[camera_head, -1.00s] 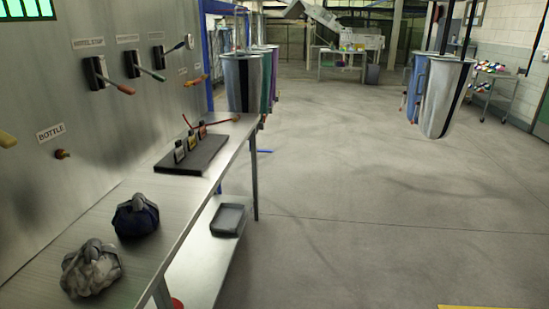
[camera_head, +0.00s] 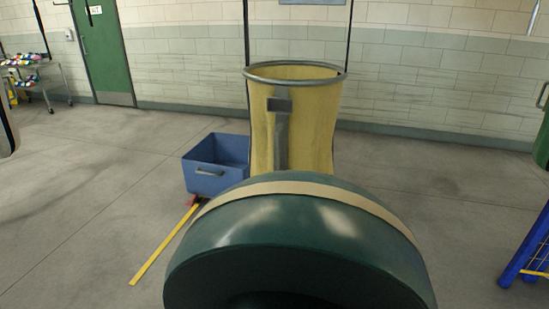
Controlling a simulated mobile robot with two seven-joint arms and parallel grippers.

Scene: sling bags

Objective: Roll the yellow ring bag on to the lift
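The yellow bag (camera_head: 305,125) stands in the middle of the camera_head view, upright and open at the top. A grey metal ring (camera_head: 295,73) goes around its mouth, and a grey strap with a dark clip (camera_head: 280,105) runs down its front. Thin dark lines rise from both sides of the ring and leave the picture at the top. A large dark green rounded form with a beige band hides its lower part; I cannot tell what this form is. I cannot make out a lift for certain. Neither gripper shows.
A blue bin (camera_head: 216,164) stands on the floor left of the bag. A blue frame with yellow parts (camera_head: 530,250) stands at the right edge. A green door (camera_head: 102,52) and cart (camera_head: 40,77) are at the far left. The left floor is mostly clear.

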